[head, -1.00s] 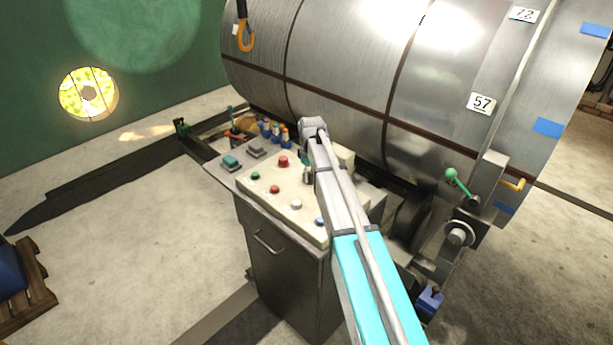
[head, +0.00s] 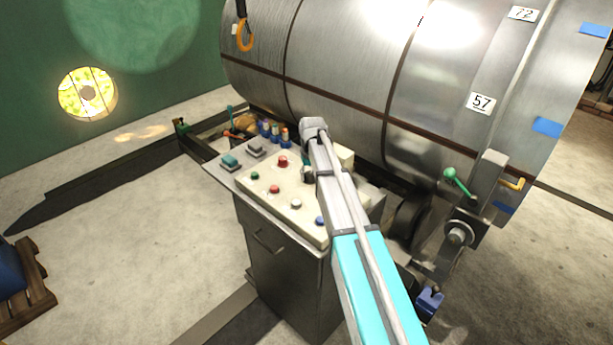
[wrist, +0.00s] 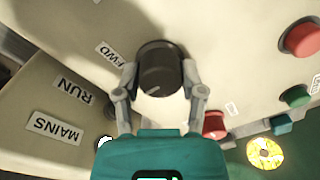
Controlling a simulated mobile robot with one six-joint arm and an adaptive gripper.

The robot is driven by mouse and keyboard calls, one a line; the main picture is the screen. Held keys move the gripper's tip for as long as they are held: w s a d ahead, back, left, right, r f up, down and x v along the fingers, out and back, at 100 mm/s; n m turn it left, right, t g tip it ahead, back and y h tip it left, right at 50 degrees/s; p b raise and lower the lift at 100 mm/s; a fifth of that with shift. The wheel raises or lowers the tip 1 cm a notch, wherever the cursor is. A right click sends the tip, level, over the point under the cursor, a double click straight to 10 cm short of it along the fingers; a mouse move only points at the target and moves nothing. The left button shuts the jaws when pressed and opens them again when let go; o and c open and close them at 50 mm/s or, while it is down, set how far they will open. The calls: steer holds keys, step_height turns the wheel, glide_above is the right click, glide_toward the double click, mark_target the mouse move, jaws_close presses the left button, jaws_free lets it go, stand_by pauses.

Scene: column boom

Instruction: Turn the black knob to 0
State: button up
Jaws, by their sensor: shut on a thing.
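The black knob (wrist: 158,70) sits on the cream control panel (wrist: 215,65) in the wrist view. It is round, with a pale mark on its face near the lower side. My gripper (wrist: 160,78) has one finger on each side of the knob and is shut on it. A label reading FWD (wrist: 109,55) is beside the knob, to its left. No 0 label can be made out. In the head view my arm covers the knob, and the panel (head: 290,205) shows left of the arm.
Red button (wrist: 300,38), green button (wrist: 294,96) and another red button (wrist: 214,123) are right of my gripper. RUN (wrist: 75,90) and MAINS (wrist: 54,127) labels are at left. A large metal drum (head: 340,75) stands behind the panel in the head view.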

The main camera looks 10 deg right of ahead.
steer(key=shift+s, duration=0.2)
steer(key=o, duration=1.1)
steer(key=shift+o, duration=0.2)
steer(key=shift+w, duration=0.1)
